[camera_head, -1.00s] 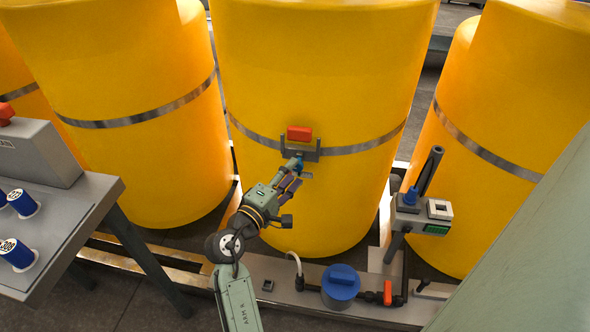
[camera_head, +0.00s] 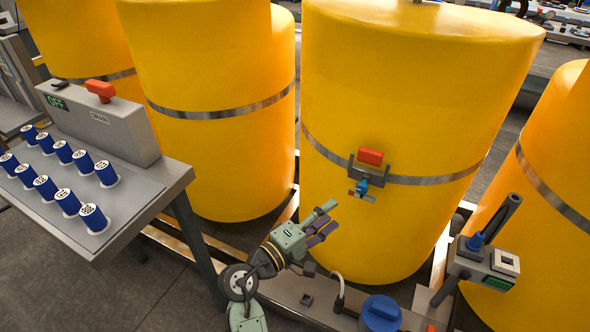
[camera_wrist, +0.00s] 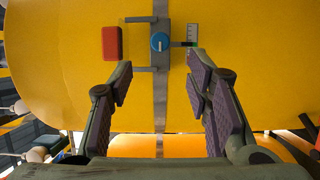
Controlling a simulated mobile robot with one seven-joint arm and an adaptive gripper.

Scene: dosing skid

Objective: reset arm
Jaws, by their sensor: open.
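My gripper (camera_head: 322,228) is in front of the middle yellow tank (camera_head: 400,90), a little below and left of the small bracket on its steel band. In the wrist view my gripper (camera_wrist: 160,95) has its two fingers wide apart with nothing between them. The bracket holds a red block (camera_head: 370,157) and a blue knob (camera_head: 362,186). In the wrist view the blue knob (camera_wrist: 159,42) lies beyond the fingertips, with the red block (camera_wrist: 112,43) to its left and a small scale (camera_wrist: 198,42) to its right. The fingers appear clear of all of these.
A grey table (camera_head: 150,200) at left carries several blue cylinders with labels and a grey box (camera_head: 105,120) with a red part on top. A grey device with a green display (camera_head: 487,265) stands at right. A blue-capped fitting (camera_head: 381,313) sits low on the skid. More yellow tanks flank the middle one.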

